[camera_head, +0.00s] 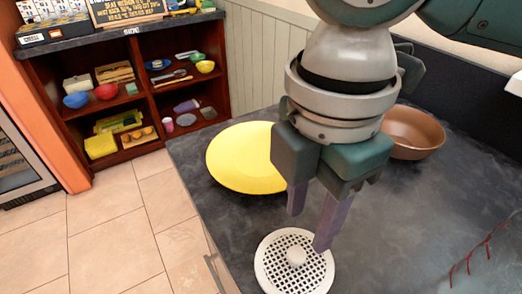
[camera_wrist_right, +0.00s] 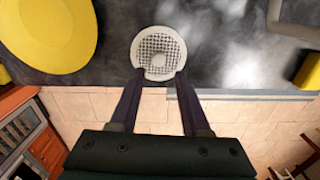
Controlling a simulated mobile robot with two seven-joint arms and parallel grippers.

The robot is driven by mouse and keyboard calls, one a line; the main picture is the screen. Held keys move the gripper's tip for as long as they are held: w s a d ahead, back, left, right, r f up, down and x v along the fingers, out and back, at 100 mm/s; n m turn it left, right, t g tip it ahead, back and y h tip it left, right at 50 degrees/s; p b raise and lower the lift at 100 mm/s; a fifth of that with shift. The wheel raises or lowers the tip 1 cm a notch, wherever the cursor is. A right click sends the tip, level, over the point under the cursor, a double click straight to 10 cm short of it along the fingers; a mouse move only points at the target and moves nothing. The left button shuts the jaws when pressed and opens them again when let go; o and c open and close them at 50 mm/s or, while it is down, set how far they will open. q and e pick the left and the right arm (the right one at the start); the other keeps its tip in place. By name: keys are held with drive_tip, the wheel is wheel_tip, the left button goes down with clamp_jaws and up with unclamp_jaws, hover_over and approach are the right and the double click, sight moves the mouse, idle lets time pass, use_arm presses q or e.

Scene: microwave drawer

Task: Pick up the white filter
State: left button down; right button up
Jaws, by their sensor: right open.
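The white filter (camera_head: 278,272) is a round, flat disc with a dark perforated grid and a white knob in its middle. It lies on the dark countertop near the front edge. It also shows in the right wrist view (camera_wrist_right: 158,42), at the top centre between my fingertips. My right gripper (camera_head: 311,230) points down just above and behind the filter. I cannot tell the exact height of the fingertips over the filter. My left gripper is out of view.
A yellow plate (camera_head: 232,158) lies on the countertop (camera_head: 395,220) left of my right gripper. A brown bowl (camera_head: 415,135) stands behind it on the right. Thin red strands show at the right edge. A wooden shelf (camera_head: 140,65) with dishes stands beyond the tiled floor. The counter's middle right is clear.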

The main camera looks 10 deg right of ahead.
sight(295, 255)
drive_tip(key=f, duration=0.8)
drive_tip(key=shift+a+f, duration=0.15)
drive_tip(key=shift+a, duration=0.2)
drive_tip(key=shift+c, duration=0.3)
clamp_jaws()
